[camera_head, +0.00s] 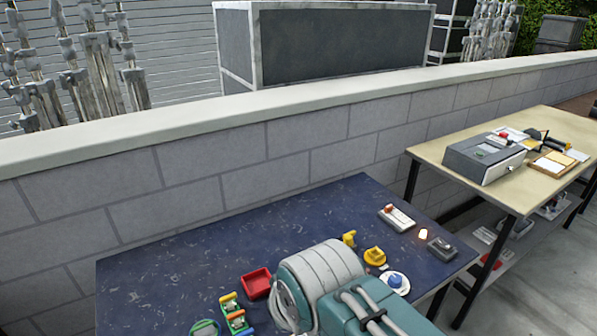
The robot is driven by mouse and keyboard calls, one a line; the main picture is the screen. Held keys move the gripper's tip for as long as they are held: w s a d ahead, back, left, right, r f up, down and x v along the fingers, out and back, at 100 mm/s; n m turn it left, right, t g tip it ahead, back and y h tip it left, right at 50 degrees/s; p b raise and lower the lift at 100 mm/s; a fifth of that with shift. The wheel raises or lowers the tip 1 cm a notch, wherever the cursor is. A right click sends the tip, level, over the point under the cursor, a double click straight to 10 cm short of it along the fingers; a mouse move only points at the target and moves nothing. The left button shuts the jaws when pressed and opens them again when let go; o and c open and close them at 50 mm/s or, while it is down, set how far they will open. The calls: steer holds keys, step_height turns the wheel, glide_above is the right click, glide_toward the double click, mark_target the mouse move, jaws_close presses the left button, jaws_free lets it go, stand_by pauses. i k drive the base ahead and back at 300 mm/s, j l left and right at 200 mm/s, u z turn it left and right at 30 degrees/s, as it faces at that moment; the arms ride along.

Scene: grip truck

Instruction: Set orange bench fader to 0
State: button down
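A small pale panel (400,221) with an orange-red knob near its far-left end lies near the far right corner of the dark blue table. It may be the orange bench fader, but its markings and exact setting are too small to read. Just to its right and nearer me is a dark grey box (441,249) with a raised part on top. A small glowing orange-white light (423,234) shows between them. My gripper is not in view; teal and grey links of my arm cover the front middle of the table.
On the dark blue table (190,260) sit a red tray (257,282), yellow pieces (374,256), a white disc with a blue knob (396,282) and green-framed pieces (236,320). A beige table (440,156) with a grey machine (484,158) stands right. A block wall (240,185) runs behind.

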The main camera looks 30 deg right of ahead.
mark_target(388, 208)
steer(key=l, duration=0.55)
steer(key=k+l, duration=0.15)
steer(key=l, duration=0.4)
steer(key=l+u, duration=0.1)
steer(key=l, duration=0.5)
